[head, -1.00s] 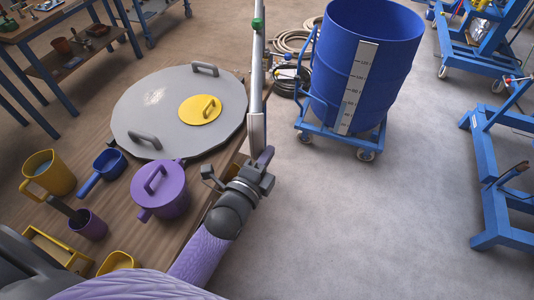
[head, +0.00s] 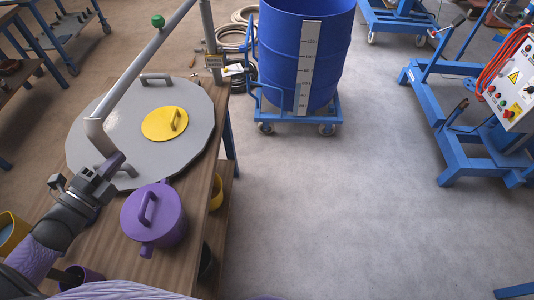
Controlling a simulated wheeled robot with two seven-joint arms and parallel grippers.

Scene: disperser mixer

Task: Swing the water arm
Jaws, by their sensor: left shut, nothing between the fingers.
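The water arm (head: 137,70) is a grey pipe with a green knob (head: 157,20). It runs from the top of an upright post (head: 208,38) down-left across the large grey lid (head: 195,125). Its bent outlet end (head: 101,138) hangs over the lid's left part. My left gripper (head: 114,166) is shut and empty, its fingertips right beside the lower tip of the outlet. I cannot tell whether they touch. My right gripper is not in view.
A purple lidded pot (head: 155,217) stands on the wooden table (head: 110,240) just right of my left arm. The grey lid bears a yellow lid (head: 165,124).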

